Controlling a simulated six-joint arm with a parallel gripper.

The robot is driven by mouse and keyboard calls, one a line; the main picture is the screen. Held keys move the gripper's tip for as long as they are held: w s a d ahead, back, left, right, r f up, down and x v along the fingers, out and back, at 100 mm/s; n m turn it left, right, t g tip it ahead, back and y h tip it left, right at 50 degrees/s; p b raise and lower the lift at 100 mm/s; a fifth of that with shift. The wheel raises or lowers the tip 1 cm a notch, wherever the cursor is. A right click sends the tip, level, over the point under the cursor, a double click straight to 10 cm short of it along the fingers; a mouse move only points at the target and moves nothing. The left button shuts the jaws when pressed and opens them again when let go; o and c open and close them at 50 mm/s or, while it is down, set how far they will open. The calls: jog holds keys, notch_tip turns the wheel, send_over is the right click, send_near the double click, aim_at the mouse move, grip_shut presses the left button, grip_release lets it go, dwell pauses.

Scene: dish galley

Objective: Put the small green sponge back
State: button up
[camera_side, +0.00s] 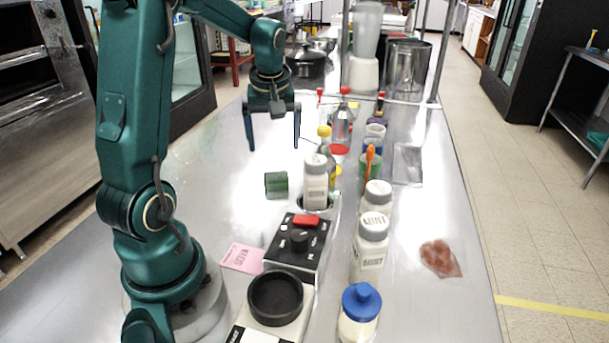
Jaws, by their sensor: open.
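A small green sponge (276,183) sits on the metal counter, left of a white bottle with a grey cap. My gripper (274,146) is open and empty, pointing down. In the picture its two dark fingers are above the sponge and apart from it. I cannot tell which spot is the sponge's own place.
The white bottle (316,178) stands close right of the sponge. A black control box (298,245) with a red top piece, a pink card (242,258) and a round black dish (275,298) are nearer. More jars (371,245) line the right. The counter left of the sponge is clear.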

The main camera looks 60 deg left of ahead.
jog(key=s+d+r+m+t, duration=0.2)
jog(key=d+r+m, duration=0.35)
jog(key=d, duration=0.65)
jog(key=s+d+f+m+t+h, duration=0.1)
jog(key=s+d+m+t+h, duration=0.1)
jog(key=s+d+m, duration=0.5)
jog(key=d+m+h, duration=0.1)
jog(key=d, duration=0.2)
jog(key=shift+s, duration=0.3)
